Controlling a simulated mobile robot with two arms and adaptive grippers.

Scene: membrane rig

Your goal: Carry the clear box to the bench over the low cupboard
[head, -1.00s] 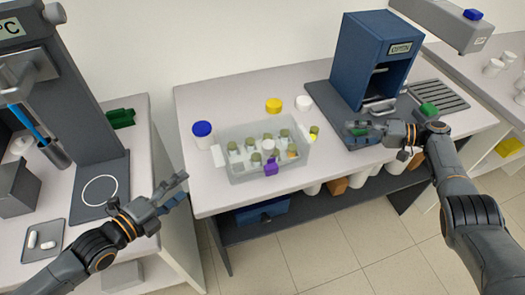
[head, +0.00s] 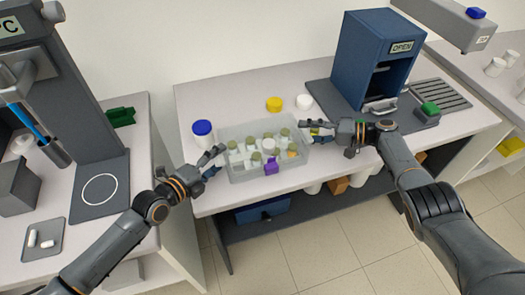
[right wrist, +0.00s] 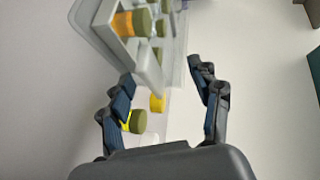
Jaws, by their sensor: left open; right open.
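The clear box (head: 239,175) stands on the middle bench and holds several vials with olive caps and a white-capped one. It also shows in the right wrist view (right wrist: 95,30). A purple piece sits at its front side. My left gripper (head: 216,160) is open at the box's left end. My right gripper (head: 308,130) is open at the box's right end. In the right wrist view its spread fingers (right wrist: 160,95) have the box's end handle just ahead between them. Whether either gripper touches the box I cannot tell.
On the middle bench (head: 210,95) stand a blue-capped jar (head: 203,133), a yellow lid (head: 274,104), a white lid (head: 304,102) and a blue machine (head: 375,60). A loose olive-capped vial (right wrist: 135,121) lies by my right gripper. A left bench (head: 75,260) carries a tall instrument.

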